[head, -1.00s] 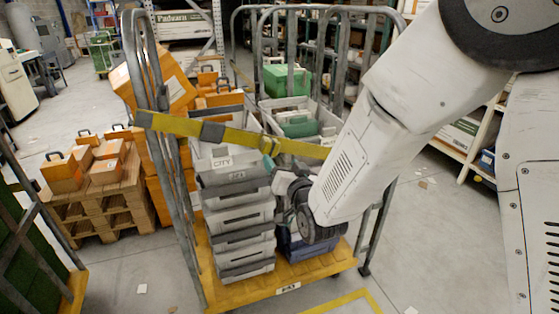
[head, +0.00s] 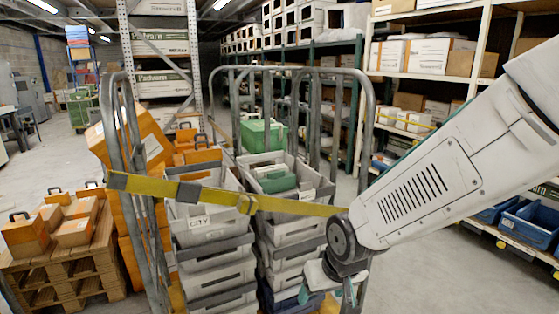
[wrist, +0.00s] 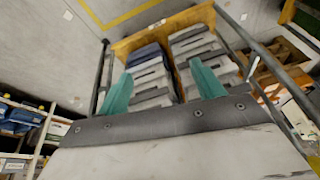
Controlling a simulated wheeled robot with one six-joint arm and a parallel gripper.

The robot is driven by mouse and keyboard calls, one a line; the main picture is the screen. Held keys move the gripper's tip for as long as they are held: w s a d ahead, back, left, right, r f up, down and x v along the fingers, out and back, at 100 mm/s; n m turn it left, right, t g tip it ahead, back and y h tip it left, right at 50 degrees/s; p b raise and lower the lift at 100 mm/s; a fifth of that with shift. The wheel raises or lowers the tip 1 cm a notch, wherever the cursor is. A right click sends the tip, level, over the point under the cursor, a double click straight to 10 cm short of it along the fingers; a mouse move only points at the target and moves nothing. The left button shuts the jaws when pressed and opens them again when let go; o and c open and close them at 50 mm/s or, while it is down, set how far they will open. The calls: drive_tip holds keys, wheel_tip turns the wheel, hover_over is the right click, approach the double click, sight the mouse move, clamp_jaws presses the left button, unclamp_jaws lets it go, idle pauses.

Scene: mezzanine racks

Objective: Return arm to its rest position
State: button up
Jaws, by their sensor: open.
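My arm reaches in from the right in the head view, and my gripper (head: 332,291) hangs at its end in front of the right side of the roll cage. The teal fingers are apart with nothing between them, as the wrist view shows (wrist: 163,84). A yellow strap (head: 290,205) with a grey buckle runs across the front of the cage (head: 127,150). Its right end passes behind my wrist, so I cannot tell how it ends there. Stacked grey crates (head: 212,251) stand behind the strap; they also show beyond the fingers in the wrist view (wrist: 190,45).
Orange cases (head: 76,232) sit on a wooden pallet (head: 66,272) at the left. A green box (head: 262,135) lies toward the back of the cage. Shelving with blue bins (head: 528,222) stands at the right. Open floor lies between cage and shelving.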

drive_tip(key=s+d+r+m+g+h, duration=0.1)
drive_tip(key=s+d+r+m+g, duration=0.1)
drive_tip(key=s+d+r, duration=1.3)
drive_tip(key=shift+s+d+m+h, duration=0.5)
drive_tip(key=shift+s+d, duration=0.75)
drive_tip(key=shift+s, duration=0.9)
drive_tip(key=shift+r, duration=0.1)
